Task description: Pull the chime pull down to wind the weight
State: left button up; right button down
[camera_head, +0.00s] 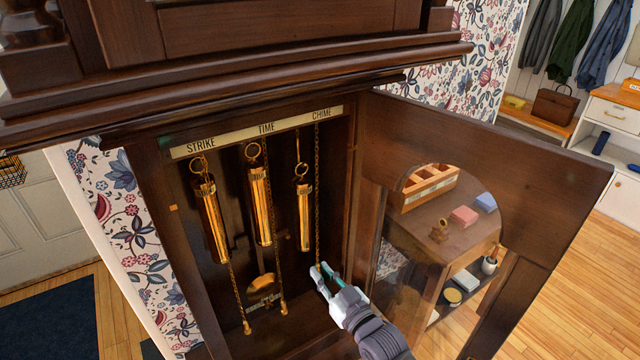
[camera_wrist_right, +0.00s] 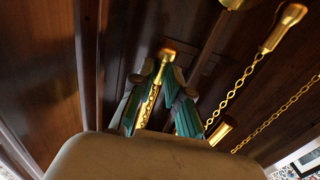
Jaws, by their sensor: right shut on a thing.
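The tall dark clock case stands open, with a label strip (camera_head: 258,133) reading STRIKE, TIME and CHIME. Under CHIME hangs a brass weight (camera_head: 304,215), slightly higher than the strike weight (camera_head: 212,222). The chime chain (camera_head: 317,190) hangs right of that weight and runs down to my right gripper (camera_head: 324,277). My right gripper is shut on the chime pull at the chain's lower end; the fingers hide most of the pull in the head view. In the right wrist view, brass pull and chain (camera_wrist_right: 150,104) show between the teal finger pads (camera_wrist_right: 160,100). My left gripper is out of view.
The time weight (camera_head: 260,205) hangs in the middle, and two more chains end in pulls at lower left. A brass pendulum bob (camera_head: 262,282) is low inside. The open glazed door (camera_head: 540,180) stands right of my right arm. The case's side wall is close to the gripper.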

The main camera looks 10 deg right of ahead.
notch_tip(320, 180, down, 9)
jog(key=b, duration=0.5)
jog(key=shift+s+r, duration=0.15)
jog(key=shift+s, duration=0.05)
jog(key=c, duration=1.1)
grip_release()
jog(key=shift+r, duration=0.15)
jog(key=shift+o, duration=0.3)
jog(key=shift+w+r, duration=0.15)
jog(key=shift+r, duration=0.05)
jog(key=p+v, duration=0.5)
jog(key=v, duration=0.7)
jog(key=shift+r, duration=0.25)
jog(key=shift+f, duration=0.1)
